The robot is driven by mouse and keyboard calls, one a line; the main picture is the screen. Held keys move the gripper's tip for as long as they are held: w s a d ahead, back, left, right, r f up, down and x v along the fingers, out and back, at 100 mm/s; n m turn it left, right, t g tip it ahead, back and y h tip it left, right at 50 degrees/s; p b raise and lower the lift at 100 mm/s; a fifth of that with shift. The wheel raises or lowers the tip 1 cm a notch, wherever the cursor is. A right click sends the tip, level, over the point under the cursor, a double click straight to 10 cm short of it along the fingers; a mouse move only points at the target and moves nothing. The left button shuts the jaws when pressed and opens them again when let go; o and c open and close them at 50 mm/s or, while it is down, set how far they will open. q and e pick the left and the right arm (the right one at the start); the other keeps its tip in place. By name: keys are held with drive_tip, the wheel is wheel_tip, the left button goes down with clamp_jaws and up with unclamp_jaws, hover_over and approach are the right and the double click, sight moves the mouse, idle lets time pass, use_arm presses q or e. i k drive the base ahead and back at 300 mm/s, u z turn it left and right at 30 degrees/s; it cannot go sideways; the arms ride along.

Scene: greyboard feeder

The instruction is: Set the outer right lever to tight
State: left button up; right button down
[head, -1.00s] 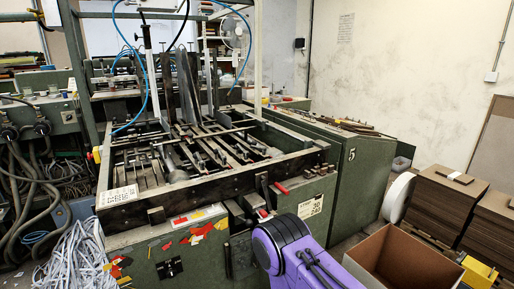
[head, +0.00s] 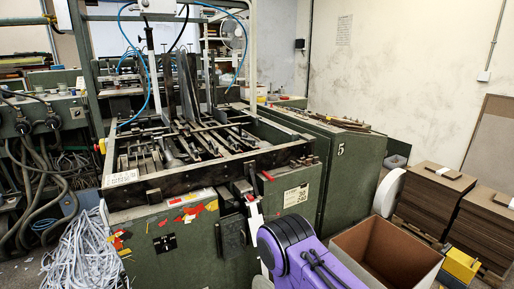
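The feeder machine (head: 200,240) has a dark front rail. A red-tipped lever (head: 268,176) stands out at the right end of that rail, beside a white number label (head: 296,195). My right arm, purple with black bands, comes in from the bottom. Its pale forearm reaches up to the rail, and my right gripper (head: 243,188) is at the dark front fittings, just left of the red lever. I cannot make out its fingers or whether it holds anything. A second red handle there is mostly hidden by the arm. My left gripper is not in view.
An open cardboard box (head: 385,255) stands right of my arm, with stacked grey boards (head: 432,195) behind it. A green cabinet marked 5 (head: 345,185) adjoins the feeder. A heap of pale strips (head: 85,255) lies at the lower left.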

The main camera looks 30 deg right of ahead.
sight(253, 141)
drive_tip(key=u, duration=0.05)
drive_tip(key=k, duration=0.15)
drive_tip(key=z, duration=0.45)
drive_tip(key=i, duration=1.1)
drive_tip(key=u, duration=0.15)
